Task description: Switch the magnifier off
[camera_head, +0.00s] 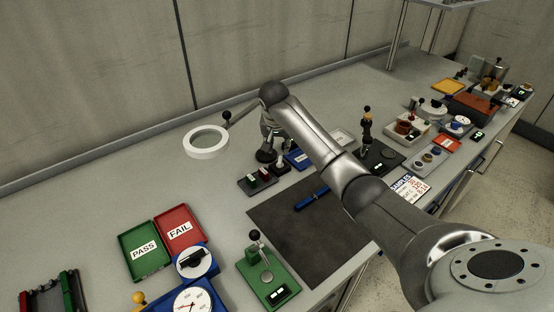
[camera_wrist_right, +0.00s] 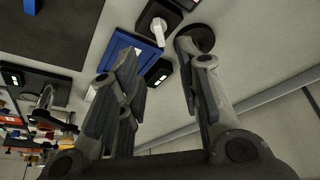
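The magnifier (camera_head: 206,154) is a white ring lens on an arm with a dark ball knob (camera_head: 227,115), left of my right gripper in the head view. Its arm passes behind my right wrist. My right gripper (camera_head: 274,145) points down, partly hidden by its own arm. In the right wrist view the gripper (camera_wrist_right: 157,52) has its fingers spread with nothing between them. A white lever on a dark box (camera_wrist_right: 158,24) shows just beyond the fingertips. A round black base (camera_wrist_right: 195,38) lies by the right finger. Whether either belongs to the magnifier I cannot tell. My left gripper is out of view.
PASS (camera_head: 144,264) and FAIL (camera_head: 176,243) trays are at left. The back-left bench is clear.

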